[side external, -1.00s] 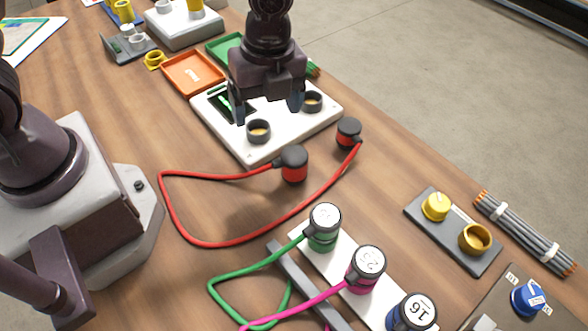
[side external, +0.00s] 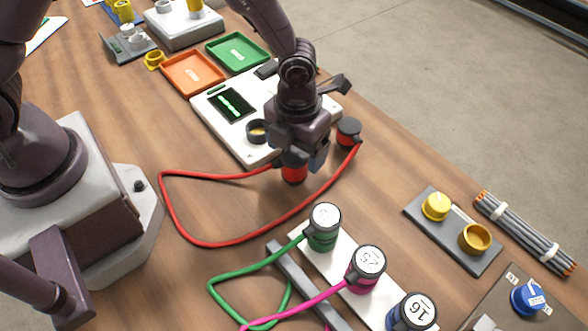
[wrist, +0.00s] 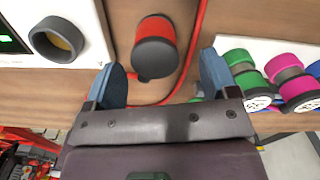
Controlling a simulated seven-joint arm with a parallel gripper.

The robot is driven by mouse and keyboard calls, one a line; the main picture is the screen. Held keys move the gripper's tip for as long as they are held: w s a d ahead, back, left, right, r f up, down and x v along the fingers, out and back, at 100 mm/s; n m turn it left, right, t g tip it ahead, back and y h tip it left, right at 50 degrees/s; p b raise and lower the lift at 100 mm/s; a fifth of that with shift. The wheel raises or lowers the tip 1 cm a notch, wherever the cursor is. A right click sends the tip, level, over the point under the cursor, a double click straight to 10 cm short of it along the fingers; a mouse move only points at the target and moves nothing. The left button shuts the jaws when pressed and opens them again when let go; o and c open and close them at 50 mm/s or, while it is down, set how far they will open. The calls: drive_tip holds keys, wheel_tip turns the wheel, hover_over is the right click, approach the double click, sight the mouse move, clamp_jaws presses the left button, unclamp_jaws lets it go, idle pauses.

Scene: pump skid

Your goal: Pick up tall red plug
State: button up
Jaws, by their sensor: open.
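A red plug with a dark cap (side external: 294,174) stands on the table in front of the white device, on one end of a red cable. My gripper (side external: 304,160) is just above it and hides most of its cap. In the wrist view the plug (wrist: 155,48) lies between and ahead of the two blue fingertips of my gripper (wrist: 162,75). The fingers are apart, with a gap on each side of the plug. A second red plug with a dark cap (side external: 348,133) stands to the right, at the cable's other end.
The white device (side external: 240,144) with a round socket (side external: 257,132) is close behind. The red cable (side external: 200,243) loops in front. A rack with green (side external: 323,236), magenta (side external: 364,275) and blue (side external: 408,315) plugs stands nearer the camera. Orange (side external: 193,74) and green (side external: 238,52) trays lie behind.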

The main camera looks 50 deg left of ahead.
drive_tip(key=shift+a+f, duration=0.15)
drive_tip(key=shift+f, duration=1.25)
drive_tip(key=shift+a+f, duration=0.1)
drive_tip(key=shift+f, duration=1.25)
drive_tip(key=shift+c, duration=0.5)
drive_tip(key=c, duration=1)
